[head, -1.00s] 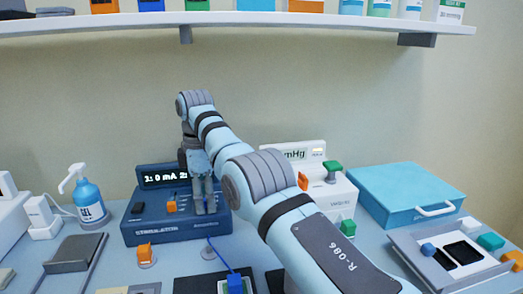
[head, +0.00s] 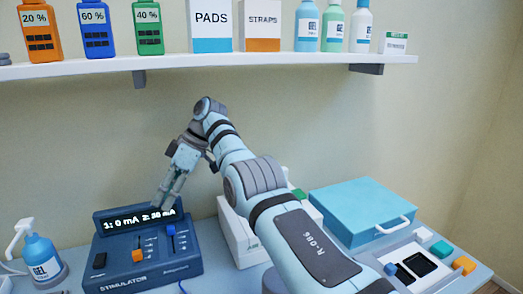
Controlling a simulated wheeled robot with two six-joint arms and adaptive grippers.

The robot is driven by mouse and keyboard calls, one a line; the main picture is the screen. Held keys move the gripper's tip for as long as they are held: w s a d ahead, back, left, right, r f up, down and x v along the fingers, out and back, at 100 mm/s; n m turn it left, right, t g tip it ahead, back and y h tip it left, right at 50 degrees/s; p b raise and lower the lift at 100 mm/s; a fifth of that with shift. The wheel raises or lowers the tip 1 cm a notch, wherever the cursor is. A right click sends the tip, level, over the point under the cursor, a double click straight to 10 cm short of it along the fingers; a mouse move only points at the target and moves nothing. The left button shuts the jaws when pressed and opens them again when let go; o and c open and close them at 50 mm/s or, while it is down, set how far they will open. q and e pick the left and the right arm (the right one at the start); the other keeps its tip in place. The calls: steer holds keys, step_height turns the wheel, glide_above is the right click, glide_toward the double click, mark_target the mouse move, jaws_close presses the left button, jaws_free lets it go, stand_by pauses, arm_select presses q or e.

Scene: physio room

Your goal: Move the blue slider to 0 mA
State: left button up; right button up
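The dark blue stimulator (head: 115,267) stands on the table at the lower left. Its display (head: 135,218) reads "1: 0 mA" and "2:" with a value that looks like 30 mA, partly covered by my fingertips. The blue slider (head: 171,231) sits high in its slot at the right of the panel. The orange slider (head: 138,255) sits low in the slot to its left. My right gripper (head: 164,204) points down in front of the display's right end, just above the blue slider, and looks apart from it. Its finger gap is unclear. My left gripper is out of view.
A blue gel pump bottle (head: 42,260) stands left of the stimulator. A light blue case (head: 355,208) and a tray with pads (head: 408,262) lie right. A loaded shelf (head: 230,62) runs above.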

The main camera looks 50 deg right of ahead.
steer(key=s+d+r+m+t+y+b, duration=0.1)
steer(key=s+d+r+m+t+y, duration=0.15)
steer(key=d+r, duration=0.3)
steer(key=s+d+r+m+t+y, duration=0.1)
steer(key=d+r+m+t+y, duration=0.1)
steer(key=d+r+t+y, duration=0.3)
steer(key=s+d+f+m+t+h+p, duration=0.1)
steer(key=s+d+f+m+h, duration=0.1)
steer(key=d, duration=0.5)
steer(key=s+d+f+m+t+h+p, duration=0.1)
steer(key=s+d+f+m+h+p, duration=0.1)
steer(key=d, duration=0.6)
steer(key=shift+s+d+f+h, duration=0.3)
steer(key=shift+s+f+h, duration=0.45)
steer(key=shift+s+h, duration=0.2)
steer(key=shift+o, duration=0.4)
